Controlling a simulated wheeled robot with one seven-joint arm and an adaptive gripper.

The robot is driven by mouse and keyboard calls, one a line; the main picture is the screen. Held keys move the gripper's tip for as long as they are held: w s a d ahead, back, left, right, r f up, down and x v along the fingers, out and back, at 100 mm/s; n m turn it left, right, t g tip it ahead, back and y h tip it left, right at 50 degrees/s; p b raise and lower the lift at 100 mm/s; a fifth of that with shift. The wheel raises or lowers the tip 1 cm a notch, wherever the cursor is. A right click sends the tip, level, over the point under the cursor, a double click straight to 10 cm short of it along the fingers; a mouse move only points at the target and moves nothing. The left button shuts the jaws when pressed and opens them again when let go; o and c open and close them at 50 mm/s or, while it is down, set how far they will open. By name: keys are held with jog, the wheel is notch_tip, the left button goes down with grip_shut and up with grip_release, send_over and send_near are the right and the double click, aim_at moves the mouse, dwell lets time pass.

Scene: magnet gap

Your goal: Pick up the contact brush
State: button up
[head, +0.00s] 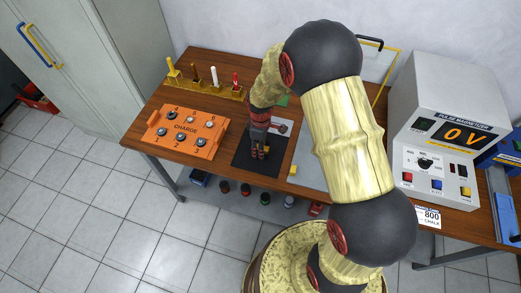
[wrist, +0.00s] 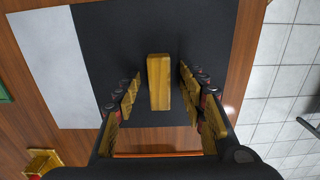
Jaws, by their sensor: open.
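A yellow bar (wrist: 159,82), which I take for the contact brush, stands out against the black mat (wrist: 105,45) in the wrist view. My open gripper (wrist: 160,76) has one finger on each side of it, with a visible gap to both. I cannot tell how far down the fingers reach along it. In the head view my gripper (head: 258,152) points down over the black mat (head: 246,168), and the bar is hidden there.
A grey panel (head: 306,160) with a small yellow block (head: 293,170) lies to the right. The pulse magnetizer (head: 440,130) stands farther right.

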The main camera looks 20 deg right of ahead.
jog(key=c, duration=0.3)
grip_shut()
dwell(0.4)
